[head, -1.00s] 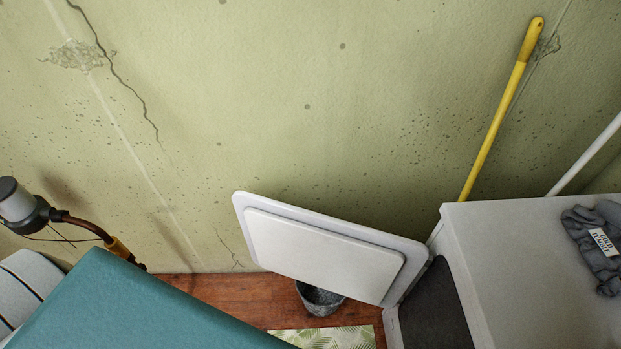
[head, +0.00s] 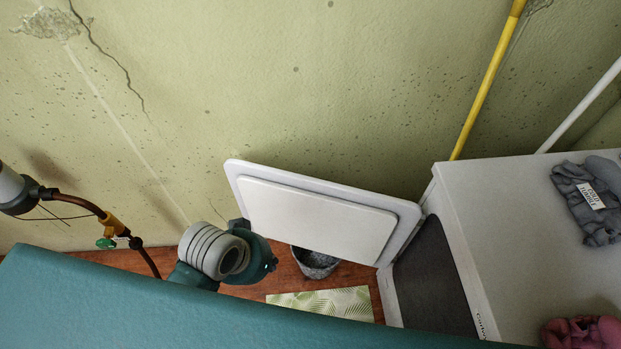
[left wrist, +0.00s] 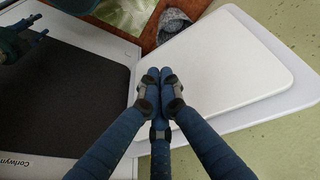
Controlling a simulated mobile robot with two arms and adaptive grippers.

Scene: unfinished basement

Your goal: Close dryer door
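The dryer (head: 540,230) stands at the right in the head view. Its white door (head: 315,215) is swung wide open, leaving the dark opening (head: 432,280) exposed. My left gripper (head: 258,258) shows beside the door's left end, with its fingers not clearly seen there. In the left wrist view its blue fingers (left wrist: 160,76) are together and empty, in front of the door (left wrist: 230,70) near its hinge side; contact cannot be told. The dryer opening (left wrist: 60,90) is to the left. A dark gripper part, likely my right gripper (left wrist: 30,35), shows at the top left.
A grey bucket (head: 315,262) and a leaf-patterned mat (head: 320,303) are on the floor below the door. Grey cloth (head: 590,205) and pink cloth (head: 582,332) lie on the dryer. A yellow pole (head: 485,90) and a white pole (head: 580,105) lean behind it.

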